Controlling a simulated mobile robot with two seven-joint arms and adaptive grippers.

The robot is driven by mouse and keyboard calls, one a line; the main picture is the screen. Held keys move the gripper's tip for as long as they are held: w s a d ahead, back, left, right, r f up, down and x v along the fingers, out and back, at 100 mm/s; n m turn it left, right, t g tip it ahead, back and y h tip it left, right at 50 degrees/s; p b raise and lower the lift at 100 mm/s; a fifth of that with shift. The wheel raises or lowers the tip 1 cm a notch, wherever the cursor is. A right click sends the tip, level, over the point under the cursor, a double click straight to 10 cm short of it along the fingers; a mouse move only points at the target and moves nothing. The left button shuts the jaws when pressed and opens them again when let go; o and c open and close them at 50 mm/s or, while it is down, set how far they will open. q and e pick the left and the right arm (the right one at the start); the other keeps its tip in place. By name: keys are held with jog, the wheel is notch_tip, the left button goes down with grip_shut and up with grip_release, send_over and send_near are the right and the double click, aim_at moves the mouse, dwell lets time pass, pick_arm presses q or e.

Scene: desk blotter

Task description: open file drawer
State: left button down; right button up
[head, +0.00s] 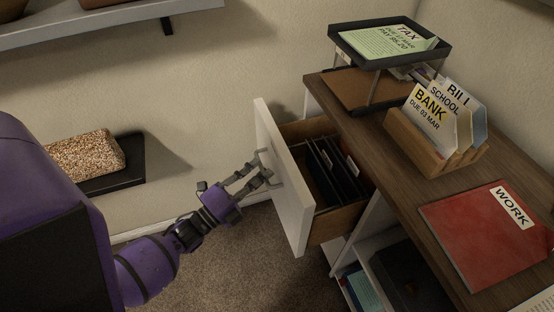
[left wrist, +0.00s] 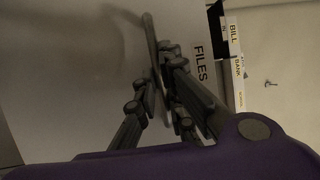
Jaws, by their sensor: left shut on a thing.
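The file drawer (head: 288,189) is pulled well out from the left side of the desk, its white front standing away from the desk body. Dark file folders (head: 328,168) with white tabs hang inside it. My left gripper (head: 262,176) is shut on the drawer's handle (head: 264,160), on the outer face of the front. In the left wrist view, the gripper fingers (left wrist: 165,85) close around the handle bar (left wrist: 151,45), beside the word FILES on the drawer front (left wrist: 198,85). My right gripper is not in view.
On the desk (head: 395,165) stand a paper tray (head: 390,62), a wooden letter holder (head: 435,150) with BANK, SCHOOL and BILL papers, and a red WORK folder (head: 482,240). A wall shelf (head: 125,178) holds a speckled block (head: 85,153). Carpet (head: 225,265) lies open below the drawer.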

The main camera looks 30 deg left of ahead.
pick_arm(q)
jog(key=s+a, duration=0.9)
jog(key=s, duration=0.3)
jog(key=shift+s+a, duration=0.4)
jog(key=shift+f, duration=0.1)
jog(key=c, duration=1.8)
grip_release()
jog(key=shift+c, duration=0.2)
jog(key=v, duration=1.2)
